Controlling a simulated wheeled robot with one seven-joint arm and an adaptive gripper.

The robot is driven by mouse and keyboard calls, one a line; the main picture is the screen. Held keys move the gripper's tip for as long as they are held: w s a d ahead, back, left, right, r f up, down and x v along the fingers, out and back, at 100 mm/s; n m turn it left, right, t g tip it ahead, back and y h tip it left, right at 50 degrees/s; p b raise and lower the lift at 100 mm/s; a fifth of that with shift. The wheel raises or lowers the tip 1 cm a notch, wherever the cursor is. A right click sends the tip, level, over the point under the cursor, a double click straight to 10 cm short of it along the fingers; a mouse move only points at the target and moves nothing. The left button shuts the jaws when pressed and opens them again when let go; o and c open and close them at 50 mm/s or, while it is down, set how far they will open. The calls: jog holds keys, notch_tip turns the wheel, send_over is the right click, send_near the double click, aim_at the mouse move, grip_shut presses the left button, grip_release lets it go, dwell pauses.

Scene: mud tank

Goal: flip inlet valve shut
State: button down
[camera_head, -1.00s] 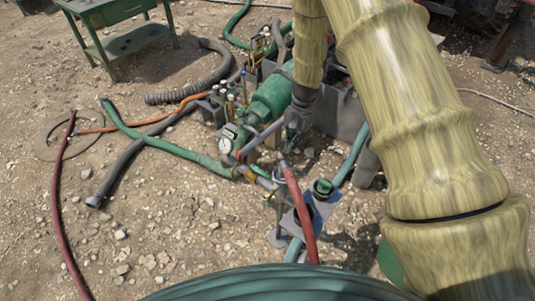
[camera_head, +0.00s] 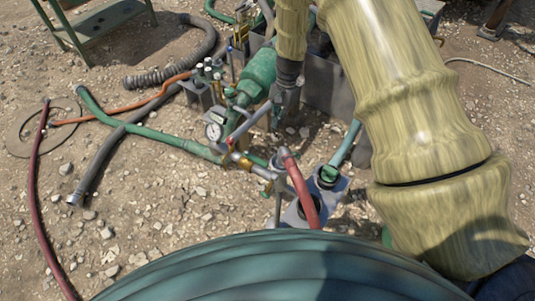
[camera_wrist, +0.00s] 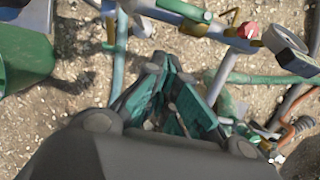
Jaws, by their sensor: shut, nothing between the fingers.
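The inlet valve is not plainly marked out among the fittings. A brass-coloured cluster of pipe fittings (camera_head: 243,161) sits below a round white gauge (camera_head: 213,131). A grey-blue bar (camera_head: 250,122) rises to the right from a small red part near it. In the wrist view, a red knob (camera_wrist: 247,31) sits on brass pipework at the upper right. My gripper (camera_head: 279,112) hangs beside the green pump (camera_head: 257,80), near the bar's upper end. In the wrist view, my gripper (camera_wrist: 168,72) is shut and empty over gravel, below the pipework. I cannot tell whether it touches anything in the head view.
A red hose (camera_head: 300,190) arches beside a green-capped fitting (camera_head: 327,176) in front of the pump. Green hose (camera_head: 160,136) and ribbed grey hose (camera_head: 165,78) lie on stony ground to the left. A green table (camera_head: 105,22) stands at the back left.

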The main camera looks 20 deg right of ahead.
aim_at(256, 159)
notch_tip(256, 159, down, 2)
jog(key=shift+f+b, duration=0.15)
jog(key=shift+b, duration=0.55)
jog(key=shift+f, duration=0.1)
jog(key=s+a+f+p, duration=0.1)
jog(key=s+a+f, duration=0.3)
jog(key=f, duration=0.5)
jog(key=shift+a+f, duration=0.3)
jog(key=shift+a, duration=0.2)
